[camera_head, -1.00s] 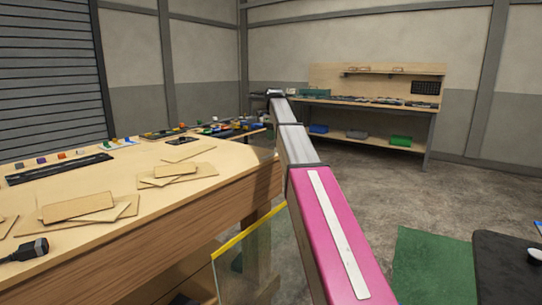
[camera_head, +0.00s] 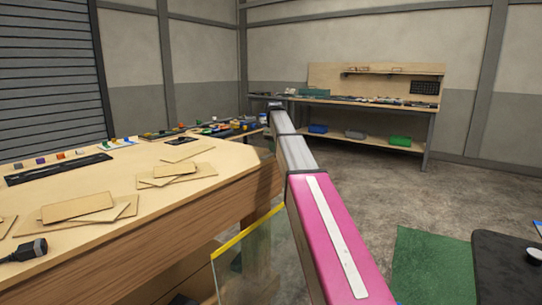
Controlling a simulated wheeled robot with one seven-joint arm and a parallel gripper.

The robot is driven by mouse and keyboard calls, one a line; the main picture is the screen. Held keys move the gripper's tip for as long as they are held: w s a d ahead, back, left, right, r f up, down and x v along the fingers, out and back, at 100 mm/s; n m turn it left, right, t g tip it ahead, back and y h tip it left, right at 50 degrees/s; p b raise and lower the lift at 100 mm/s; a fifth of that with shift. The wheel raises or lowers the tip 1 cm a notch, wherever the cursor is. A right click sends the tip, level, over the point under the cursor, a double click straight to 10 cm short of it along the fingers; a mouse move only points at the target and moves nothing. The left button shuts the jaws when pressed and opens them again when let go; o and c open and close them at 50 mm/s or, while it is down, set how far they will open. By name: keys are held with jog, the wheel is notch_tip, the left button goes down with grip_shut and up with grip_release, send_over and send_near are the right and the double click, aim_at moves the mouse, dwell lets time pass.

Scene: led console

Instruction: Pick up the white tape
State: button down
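I cannot make out the white tape for certain. A small white round thing (camera_head: 535,254) sits on a dark surface at the right edge; it is cut by the frame and too small to name. My arm, with grey links and a pink one with a white strip, stretches from the bottom middle toward the far end of the wooden bench. My gripper does not show; the far end of my arm hides it or it is too small to tell.
The wooden bench (camera_head: 120,225) at left holds thin boards (camera_head: 78,207), a black tool (camera_head: 24,251) and several coloured items. A glass pane (camera_head: 245,265) with a yellow edge stands by its front. A dark table (camera_head: 500,275) is at right. A shelved workbench (camera_head: 345,103) stands behind open floor.

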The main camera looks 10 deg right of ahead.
dwell(0.3)
jog(key=shift+r, duration=0.6)
notch_tip(320, 180, up, 3)
jog(key=shift+w+f, duration=0.1)
jog(key=shift+f, duration=0.05)
jog(key=s+a+r, duration=0.6)
jog(key=a+r, duration=0.4)
jog(key=r, duration=0.1)
